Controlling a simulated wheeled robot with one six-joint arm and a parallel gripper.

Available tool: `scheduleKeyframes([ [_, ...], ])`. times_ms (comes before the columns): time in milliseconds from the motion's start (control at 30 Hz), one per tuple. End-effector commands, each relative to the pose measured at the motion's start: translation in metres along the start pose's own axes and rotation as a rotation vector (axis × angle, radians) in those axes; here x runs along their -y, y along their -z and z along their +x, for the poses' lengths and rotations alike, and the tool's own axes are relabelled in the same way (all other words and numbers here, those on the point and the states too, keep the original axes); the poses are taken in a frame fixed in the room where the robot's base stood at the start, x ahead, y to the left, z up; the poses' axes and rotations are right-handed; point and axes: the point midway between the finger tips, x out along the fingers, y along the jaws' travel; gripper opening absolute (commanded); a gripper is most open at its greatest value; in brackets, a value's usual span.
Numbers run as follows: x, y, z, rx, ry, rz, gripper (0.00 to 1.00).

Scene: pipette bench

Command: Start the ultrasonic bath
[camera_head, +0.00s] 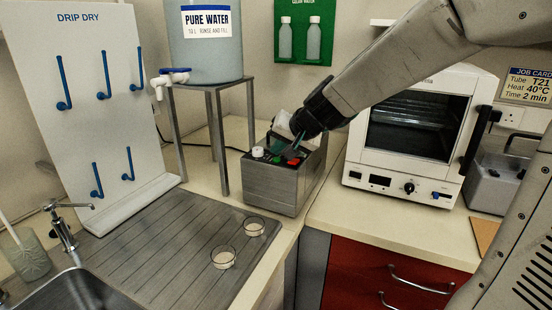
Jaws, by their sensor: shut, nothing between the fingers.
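A grey metal box, which looks like the ultrasonic bath (272,188), stands on the counter in the middle. Its top panel carries a white knob (258,152), a green button (276,159) and a red button (293,162). My gripper (293,150) comes in from the upper right and is shut and empty. Its fingertips point down over the panel, close to the buttons. I cannot tell whether they touch one. My gripper hides the back of the box and part of its top.
A white oven (415,130) stands right of the box. A stand (215,125) holds a water tank (205,55) on the left. Two glass dishes (223,257) sit on the grooved drainboard (150,250). Another grey device (497,182) with a handle is at the far right.

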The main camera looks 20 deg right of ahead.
Motion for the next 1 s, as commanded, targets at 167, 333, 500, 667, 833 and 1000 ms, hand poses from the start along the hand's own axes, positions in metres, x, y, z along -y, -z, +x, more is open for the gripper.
scheduleKeyframes([
  [167,0.0,0.0,0.0,0.0,0.0,0.0,0.0],
  [333,-0.0008,-0.0008,0.0011,0.0,0.0,0.0,0.0],
  [500,-0.0038,-0.0037,0.0051,0.0,-0.001,0.0,0.0],
  [667,-0.0046,-0.0046,0.0062,0.0,0.0,0.001,0.0],
  [833,-0.0046,-0.0046,0.0062,0.0,0.0,0.0,0.0],
  [1000,-0.0051,-0.0052,0.007,0.0,0.0,0.0,0.0],
])
